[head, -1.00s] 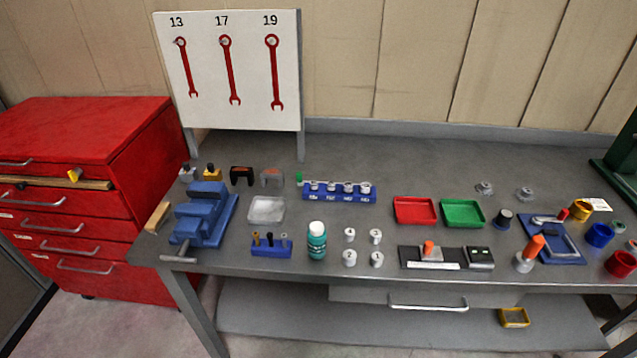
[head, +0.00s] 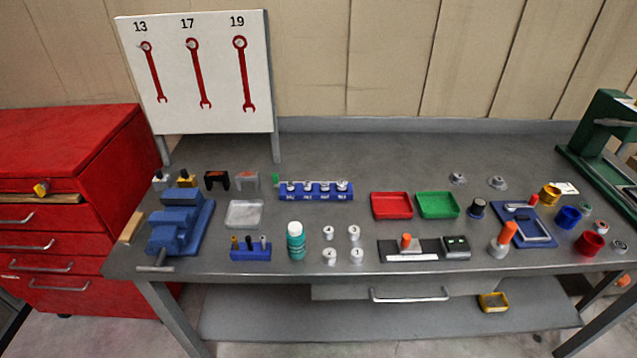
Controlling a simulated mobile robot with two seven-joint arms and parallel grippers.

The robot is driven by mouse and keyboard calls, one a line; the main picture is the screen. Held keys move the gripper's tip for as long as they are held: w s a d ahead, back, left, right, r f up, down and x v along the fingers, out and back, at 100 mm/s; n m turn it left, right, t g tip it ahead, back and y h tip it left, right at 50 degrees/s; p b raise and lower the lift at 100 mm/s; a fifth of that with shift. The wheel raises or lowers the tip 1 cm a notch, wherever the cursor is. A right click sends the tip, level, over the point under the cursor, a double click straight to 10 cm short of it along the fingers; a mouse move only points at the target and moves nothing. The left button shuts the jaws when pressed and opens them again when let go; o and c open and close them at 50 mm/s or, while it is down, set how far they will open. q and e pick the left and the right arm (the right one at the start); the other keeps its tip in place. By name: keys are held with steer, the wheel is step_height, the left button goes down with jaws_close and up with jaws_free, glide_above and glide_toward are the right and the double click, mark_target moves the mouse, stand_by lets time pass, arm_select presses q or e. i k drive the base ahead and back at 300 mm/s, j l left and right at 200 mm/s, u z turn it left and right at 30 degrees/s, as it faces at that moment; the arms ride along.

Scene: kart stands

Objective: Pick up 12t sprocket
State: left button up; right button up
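A blue rack (head: 318,196) at the back middle holds several small metal pieces with labels too small to read. Several small silver cylinders (head: 329,256) stand in front of it. I cannot tell which part is the 12t sprocket. Neither of my grippers is in view.
The grey bench (head: 340,155) carries a blue vise (head: 178,225), red tray (head: 392,206), green tray (head: 437,205), teal bottle (head: 295,243) and colored cups (head: 590,243). A green machine (head: 595,140) stands at right, a red cabinet (head: 65,150) at left. The bench's back strip is fairly clear.

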mark_target(458, 178)
steer(key=i+l+z, duration=0.15)
steer(key=i+l, duration=0.15)
steer(key=l, duration=0.3)
steer(key=i+l+z, duration=0.2)
steer(key=i+l, duration=0.2)
steer(key=l, duration=0.15)
steer(key=i+l+z, duration=0.15)
steer(key=i+l, duration=0.2)
steer(key=l, duration=0.2)
